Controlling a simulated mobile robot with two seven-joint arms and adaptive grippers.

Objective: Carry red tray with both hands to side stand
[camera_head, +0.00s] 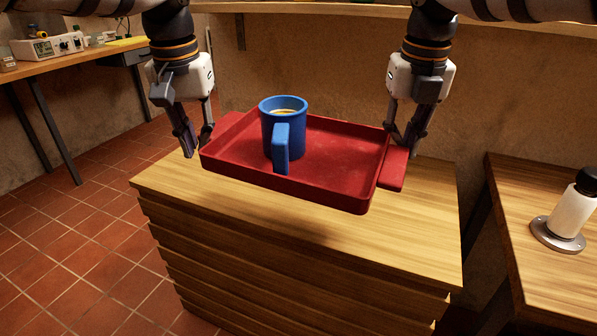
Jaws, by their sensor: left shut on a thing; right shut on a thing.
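The red tray (335,163) is held above a wooden chest of drawers, with a shadow on the wood beneath it. A blue mug (283,133) with a light brown drink stands upright on the tray, left of its middle, its handle facing me. My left gripper (198,148) is at the tray's left end, shut on it; its grip is partly hidden by its own fingers. My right gripper (400,145) is shut on the red handle at the tray's right end. The side stand may be the wooden table (545,225) at the right.
The chest of drawers (405,235) has a clear top around the tray. A white bottle with a black cap (572,210) stands on a round metal base on the right table. A workbench (75,60) with devices is at the back left. Tiled floor (75,240) is open at left.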

